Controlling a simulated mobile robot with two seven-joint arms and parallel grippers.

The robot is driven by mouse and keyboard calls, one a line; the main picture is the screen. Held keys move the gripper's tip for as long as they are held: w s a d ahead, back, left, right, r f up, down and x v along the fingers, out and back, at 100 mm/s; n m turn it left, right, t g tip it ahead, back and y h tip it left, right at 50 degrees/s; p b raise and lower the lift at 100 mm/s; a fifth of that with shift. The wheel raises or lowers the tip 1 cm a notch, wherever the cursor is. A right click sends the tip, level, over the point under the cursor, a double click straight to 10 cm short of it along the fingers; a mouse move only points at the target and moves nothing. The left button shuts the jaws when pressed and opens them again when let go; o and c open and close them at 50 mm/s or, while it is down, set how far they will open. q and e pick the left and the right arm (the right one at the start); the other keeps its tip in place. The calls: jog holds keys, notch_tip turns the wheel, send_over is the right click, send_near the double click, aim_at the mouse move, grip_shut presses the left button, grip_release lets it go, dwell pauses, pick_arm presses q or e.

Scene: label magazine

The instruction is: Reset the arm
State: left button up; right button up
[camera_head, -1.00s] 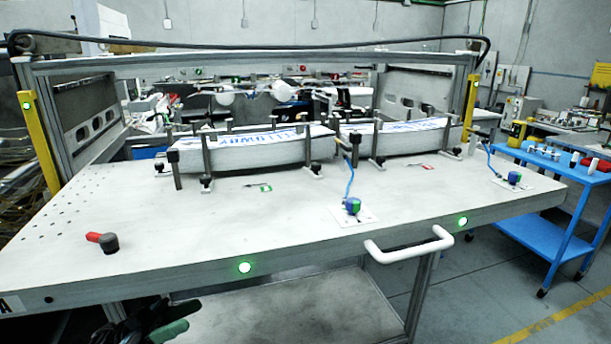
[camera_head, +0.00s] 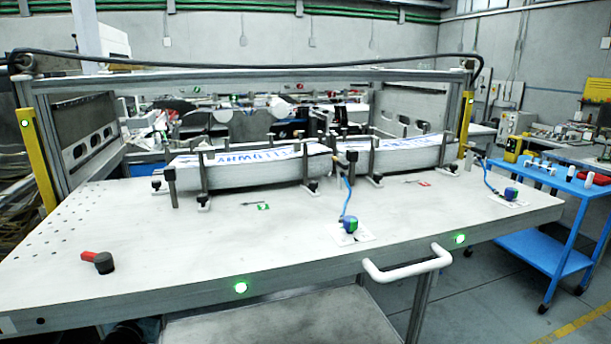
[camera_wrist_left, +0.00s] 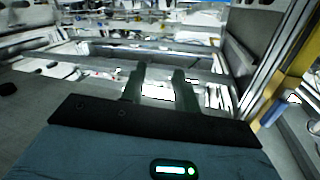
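My left gripper (camera_wrist_left: 159,72) shows in the left wrist view. Its two fingers stand apart with an empty gap between them, facing shelving and the frame of the station. In the head view no gripper is clearly visible; only a dark shape shows at the bottom edge, below the table's front. My right gripper is in neither view. Two label magazines with white stacks, the left one (camera_head: 250,168) and the right one (camera_head: 410,154), lie on the grey table (camera_head: 180,240), clear of my grippers.
A red-handled black knob (camera_head: 98,262) stands at the table's left front. Blue-green devices with blue cables, one of them here (camera_head: 349,224), sit on the table. A white handle (camera_head: 408,268) juts from the front edge. A blue cart (camera_head: 545,255) stands at right.

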pick_arm(q)
jog(key=s+d+f+m+g+h, duration=0.1)
jog(key=s+d+f+g, duration=0.25)
jog(key=s+f, duration=0.6)
jog(key=s+d+f+g, duration=0.2)
jog(key=s+d+f, duration=0.2)
jog(key=s+f, duration=0.5)
jog(key=s+d+f+g, duration=0.1)
jog(key=s+d+f, duration=0.1)
jog(key=s, duration=0.7)
jog(key=s+d+f+g+h, duration=0.1)
jog(key=s+d, duration=0.3)
jog(key=s, duration=0.5)
jog(key=s+d+f+n+g, duration=0.1)
jog(key=s+d+f, duration=0.2)
jog(key=s, duration=0.6)
jog(key=shift+s+d+h, duration=0.3)
jog(key=shift+s+d, duration=0.1)
